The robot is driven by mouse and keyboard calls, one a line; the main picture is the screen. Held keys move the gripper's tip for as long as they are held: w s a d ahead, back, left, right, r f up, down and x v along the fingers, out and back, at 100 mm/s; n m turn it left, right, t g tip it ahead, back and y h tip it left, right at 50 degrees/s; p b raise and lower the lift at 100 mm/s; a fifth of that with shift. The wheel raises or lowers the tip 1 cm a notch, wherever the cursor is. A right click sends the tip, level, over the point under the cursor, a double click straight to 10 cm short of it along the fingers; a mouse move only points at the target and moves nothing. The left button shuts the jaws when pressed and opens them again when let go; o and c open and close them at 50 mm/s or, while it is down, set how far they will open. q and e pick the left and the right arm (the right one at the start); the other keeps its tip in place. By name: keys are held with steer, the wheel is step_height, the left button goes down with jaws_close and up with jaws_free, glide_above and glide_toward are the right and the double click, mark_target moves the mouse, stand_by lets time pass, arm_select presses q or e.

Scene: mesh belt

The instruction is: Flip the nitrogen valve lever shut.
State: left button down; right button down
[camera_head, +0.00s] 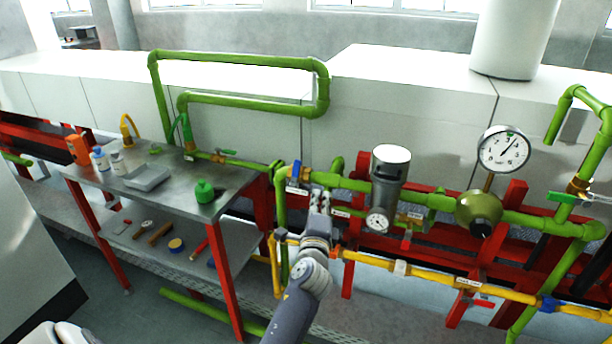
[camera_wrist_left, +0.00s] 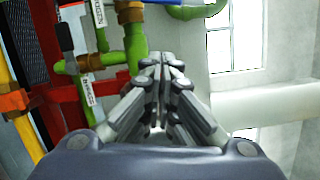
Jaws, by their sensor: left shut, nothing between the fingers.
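The nitrogen valve's blue lever (camera_head: 295,171) is on the green pipe (camera_head: 352,184), left of the silver cylindrical fitting. A white tag (camera_head: 297,190) hangs just below it. My left gripper (camera_head: 319,194) is shut and empty, just right of the lever and slightly lower in the head view. Its closed fingertips (camera_wrist_left: 163,62) appear apart from the lever. The lever's exact angle is hard to tell. My right gripper is out of view.
A "BYPASS" tag (camera_wrist_left: 88,91) hangs on a branch pipe close to my left fingers. The silver fitting (camera_head: 390,165), pressure gauge (camera_head: 503,149) and yellow pipe (camera_head: 430,273) are to the right. A steel bench (camera_head: 165,207) with bottles and tools stands left.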

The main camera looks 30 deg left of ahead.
mark_target(295, 174)
arm_select(q)
steer(key=w+a+p, duration=0.1)
steer(key=w+a, duration=0.2)
steer(key=a, duration=0.1)
steer(key=w+a+r+p, duration=0.1)
steer(key=w+a, duration=0.1)
steer(key=a, duration=0.1)
steer(key=shift+w+p, duration=0.3)
steer(key=shift+p, duration=0.05)
steer(key=n+p, duration=0.1)
steer(key=a+r+n+p, duration=0.1)
steer(key=p, duration=0.1)
steer(key=shift+s+a+r+n+g, duration=0.1)
steer(key=shift+s+a+n+g, duration=0.1)
steer(key=shift+n+g, duration=0.15)
